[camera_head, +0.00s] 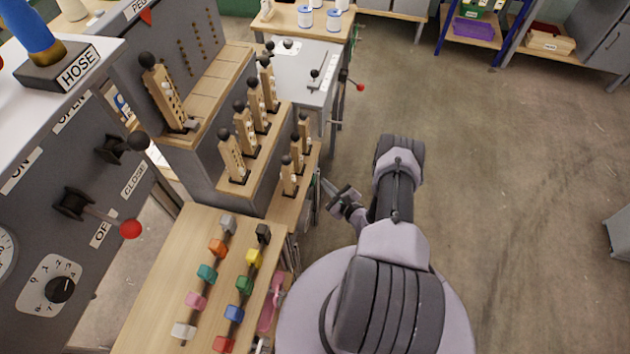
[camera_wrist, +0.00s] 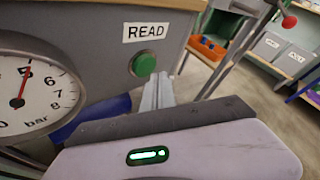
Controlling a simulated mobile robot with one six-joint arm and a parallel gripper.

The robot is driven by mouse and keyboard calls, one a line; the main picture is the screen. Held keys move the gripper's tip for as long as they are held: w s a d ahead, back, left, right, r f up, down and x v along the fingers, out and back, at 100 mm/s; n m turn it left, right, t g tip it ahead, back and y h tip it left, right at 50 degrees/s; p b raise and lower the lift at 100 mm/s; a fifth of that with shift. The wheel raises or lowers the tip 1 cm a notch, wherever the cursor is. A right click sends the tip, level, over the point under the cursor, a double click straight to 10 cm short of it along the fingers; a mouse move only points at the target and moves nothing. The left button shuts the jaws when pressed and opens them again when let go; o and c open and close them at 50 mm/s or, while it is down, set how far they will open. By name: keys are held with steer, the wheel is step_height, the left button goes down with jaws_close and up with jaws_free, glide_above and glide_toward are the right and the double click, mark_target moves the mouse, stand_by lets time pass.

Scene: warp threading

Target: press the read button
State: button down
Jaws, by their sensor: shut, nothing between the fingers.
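The read button is a round green button (camera_wrist: 144,64) on the grey side face of a bench in the wrist view. A white READ label (camera_wrist: 146,32) sits just above it. My gripper (camera_wrist: 160,82) is shut and empty, its fingertips just to the right of and slightly below the button in that picture. I cannot tell whether they touch the panel. In the head view my gripper (camera_head: 328,187) is low beside the right edge of the wooden lever bench. The button is not visible in the head view.
A round bar gauge (camera_wrist: 35,92) is left of the button, its red needle near 5. Wooden levers with black knobs (camera_head: 245,130) stand on the stepped bench. Coloured blocks (camera_head: 233,313) line the bench in front. Open floor (camera_head: 500,180) lies to the right.

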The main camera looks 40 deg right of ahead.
steer(key=s+d, duration=0.3)
steer(key=shift+s+d, duration=0.15)
steer(key=shift+s, duration=0.25)
stand_by(0.8)
